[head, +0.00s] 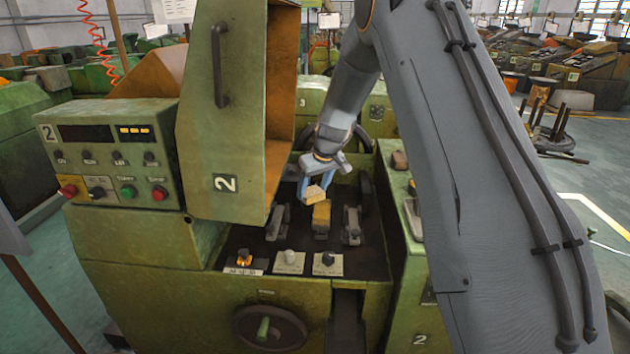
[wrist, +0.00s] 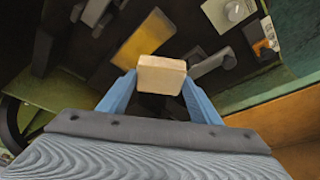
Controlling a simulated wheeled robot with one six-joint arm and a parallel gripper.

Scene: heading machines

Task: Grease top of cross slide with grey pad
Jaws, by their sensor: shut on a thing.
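My gripper (head: 318,184) has blue fingers and is shut on a small pale tan block-shaped pad (head: 314,195). In the wrist view my gripper (wrist: 160,92) shows the pad (wrist: 161,75) between its fingertips; it looks cream rather than grey. The pad is inside the open bay of green machine 2, above a yellow-topped block (head: 321,216) that may be the cross slide. In the wrist view this yellow block (wrist: 146,40) lies just beyond the pad. A gap seems to separate them, though contact is hard to judge.
Grey tool holders flank the yellow block on the left (head: 277,220) and right (head: 352,224). The raised green guard (head: 226,110) walls the bay's left. Knobs (head: 289,257) line its front edge. A brown block (head: 399,160) and a grey item (head: 413,220) lie on the right ledge.

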